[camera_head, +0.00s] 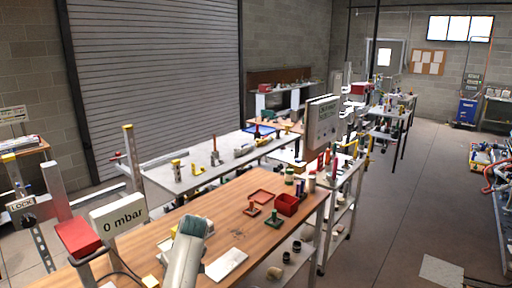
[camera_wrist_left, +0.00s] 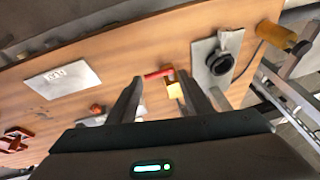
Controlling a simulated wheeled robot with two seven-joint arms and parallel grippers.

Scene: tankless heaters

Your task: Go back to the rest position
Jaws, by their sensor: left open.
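My left gripper (camera_wrist_left: 160,78) shows in the left wrist view with its two dark fingers apart. It is over the wooden workbench (camera_wrist_left: 120,55). A small red bar (camera_wrist_left: 158,73) and a yellow block (camera_wrist_left: 174,90) lie near and between the fingertips in the picture; I see no grip on them. The bench also shows in the head view (camera_head: 226,205). I cannot make out the left gripper's fingers in the head view. My right gripper is not in view.
A grey plate with a black round part (camera_wrist_left: 218,62) is right of the fingers. Open floor (camera_head: 400,200) lies right.

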